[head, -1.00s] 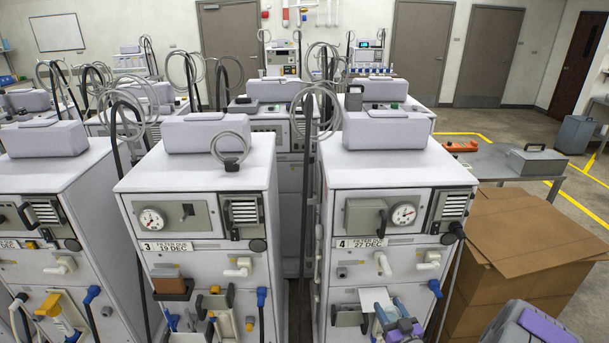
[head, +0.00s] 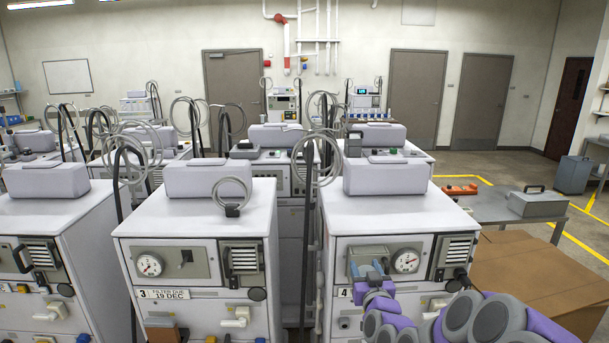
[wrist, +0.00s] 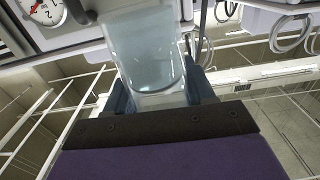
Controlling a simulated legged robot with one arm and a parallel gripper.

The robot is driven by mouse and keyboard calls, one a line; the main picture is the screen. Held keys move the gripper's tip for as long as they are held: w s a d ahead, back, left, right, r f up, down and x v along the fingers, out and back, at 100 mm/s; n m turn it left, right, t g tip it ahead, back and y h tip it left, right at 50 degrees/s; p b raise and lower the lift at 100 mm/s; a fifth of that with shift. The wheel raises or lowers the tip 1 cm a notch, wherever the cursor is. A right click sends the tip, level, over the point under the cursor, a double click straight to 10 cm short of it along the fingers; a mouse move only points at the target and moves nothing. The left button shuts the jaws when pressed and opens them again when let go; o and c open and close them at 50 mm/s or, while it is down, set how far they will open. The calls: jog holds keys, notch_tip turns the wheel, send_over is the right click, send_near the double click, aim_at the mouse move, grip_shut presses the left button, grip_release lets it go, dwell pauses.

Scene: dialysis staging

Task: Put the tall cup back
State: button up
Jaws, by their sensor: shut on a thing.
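The tall cup (wrist: 145,52) is a clear, pale blue cup in the wrist view. My gripper (wrist: 158,95) is shut on it, with one dark blue finger on each side of it. In the head view my gripper (head: 372,272) is raised in front of the upper panel of machine 4 (head: 385,185), left of its round gauge (head: 406,260). The cup is too small and too much covered by the fingers to make out clearly there.
Machine 3 (head: 195,222) stands to the left, with a narrow gap holding dark poles and hoses between the two. A cardboard box (head: 525,270) and a grey table (head: 490,205) are at the right. Open floor lies beyond them.

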jog(key=w+a+r+h, duration=0.1)
jog(key=w+a+r, duration=0.1)
jog(key=r, duration=0.4)
jog(key=shift+w+a+r+m, duration=0.25)
jog(key=shift+w+r+m, duration=0.1)
jog(key=shift+w, duration=0.15)
jog(key=shift+f, duration=0.15)
jog(key=s+f, duration=0.4)
jog(key=f, duration=0.4)
jog(key=s+f, duration=0.4)
jog(key=f, duration=0.3)
jog(key=shift+f, duration=0.35)
jog(key=shift+w, duration=0.1)
